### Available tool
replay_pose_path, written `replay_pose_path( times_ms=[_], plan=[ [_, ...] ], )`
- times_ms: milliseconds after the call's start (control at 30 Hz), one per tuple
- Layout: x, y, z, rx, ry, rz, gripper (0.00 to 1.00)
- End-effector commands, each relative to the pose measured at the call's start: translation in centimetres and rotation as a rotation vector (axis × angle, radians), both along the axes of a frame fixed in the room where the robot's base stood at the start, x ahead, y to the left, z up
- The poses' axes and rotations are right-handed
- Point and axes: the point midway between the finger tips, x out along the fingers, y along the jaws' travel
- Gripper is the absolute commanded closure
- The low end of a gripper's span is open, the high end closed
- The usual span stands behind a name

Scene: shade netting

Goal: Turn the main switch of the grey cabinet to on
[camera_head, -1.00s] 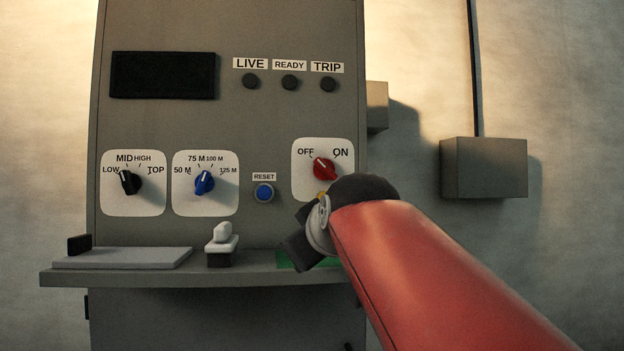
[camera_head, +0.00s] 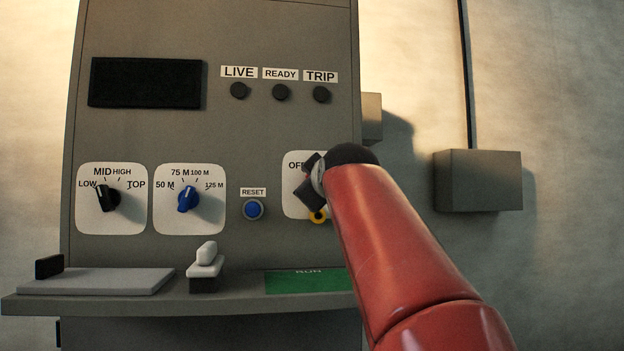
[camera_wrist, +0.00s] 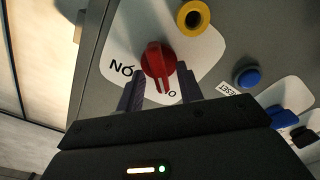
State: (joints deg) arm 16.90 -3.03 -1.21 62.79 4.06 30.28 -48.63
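The grey cabinet (camera_head: 225,130) fills the middle of the head view. Its main switch is a red knob (camera_wrist: 158,60) on a white plate (camera_head: 293,206) marked OFF and ON. In the wrist view the knob's handle, with a white mark, points towards the partly hidden OFF label. My gripper (camera_wrist: 160,72) is open, one finger on each side of the handle, with gaps visible; contact cannot be told. In the head view my gripper (camera_head: 308,184) covers the red knob and the ON label.
A yellow ring (camera_wrist: 193,16) sits beside the red knob. A blue reset button (camera_head: 253,209), a blue dial (camera_head: 187,200) and a black dial (camera_head: 106,198) lie to the left. A shelf (camera_head: 120,306) juts out below. A grey box (camera_head: 478,180) hangs on the right wall.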

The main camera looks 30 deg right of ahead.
Motion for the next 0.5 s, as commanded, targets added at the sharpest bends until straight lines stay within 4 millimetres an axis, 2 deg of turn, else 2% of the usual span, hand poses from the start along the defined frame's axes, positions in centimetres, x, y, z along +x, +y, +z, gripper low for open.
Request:
replay_pose_path(
  times_ms=[267, 500],
  plan=[
    [0.17, -0.03, -0.01, 0.0, 0.0, 0.0, 0.64],
    [0.16, -0.03, -0.03, 0.0, 0.0, 0.0, 0.95]
  ],
)
